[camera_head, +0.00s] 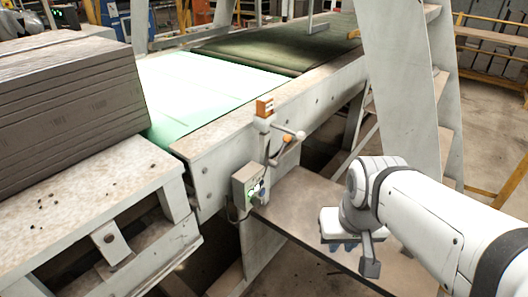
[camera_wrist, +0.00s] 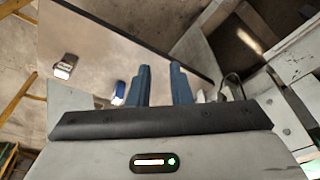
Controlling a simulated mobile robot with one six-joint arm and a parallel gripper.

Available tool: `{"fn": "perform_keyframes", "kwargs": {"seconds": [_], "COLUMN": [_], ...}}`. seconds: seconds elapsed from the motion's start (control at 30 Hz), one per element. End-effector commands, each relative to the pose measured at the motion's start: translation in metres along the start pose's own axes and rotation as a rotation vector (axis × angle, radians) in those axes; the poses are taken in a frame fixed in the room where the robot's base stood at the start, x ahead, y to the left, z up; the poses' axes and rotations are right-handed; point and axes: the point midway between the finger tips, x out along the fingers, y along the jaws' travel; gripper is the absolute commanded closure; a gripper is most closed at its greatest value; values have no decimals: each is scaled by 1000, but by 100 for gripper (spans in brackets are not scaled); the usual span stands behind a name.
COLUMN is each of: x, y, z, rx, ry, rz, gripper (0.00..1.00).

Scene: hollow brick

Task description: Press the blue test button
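A small grey control box (camera_head: 250,186) is fixed to the side of the conveyor frame, left of my arm in the head view. Its face carries small buttons, one greenish; a separate blue button is too small to make out for certain. My gripper (camera_head: 345,243) is to the right of the box, over the brown shelf and clearly apart from the box. In the wrist view, my gripper's two blue fingers (camera_wrist: 160,68) stand apart with an empty gap between them. The control box cannot be clearly identified in that view.
An orange-topped post (camera_head: 264,108) and a lever (camera_head: 287,139) rise above the box. The brown shelf (camera_head: 312,215) runs below my gripper. A pale ladder-like upright (camera_head: 405,80) stands behind my arm. Stacked grey boards (camera_head: 70,105) fill the left.

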Motion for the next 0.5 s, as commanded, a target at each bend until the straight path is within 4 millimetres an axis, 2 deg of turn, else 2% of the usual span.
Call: {"fn": "perform_keyframes", "kwargs": {"seconds": [0.03, 0.2, 0.5], "x": [0, 0, 0], "y": [0, 0, 0], "z": [0, 0, 0], "rx": [0, 0, 0], "ry": [0, 0, 0], "rz": [0, 0, 0], "gripper": [86, 100, 100]}}
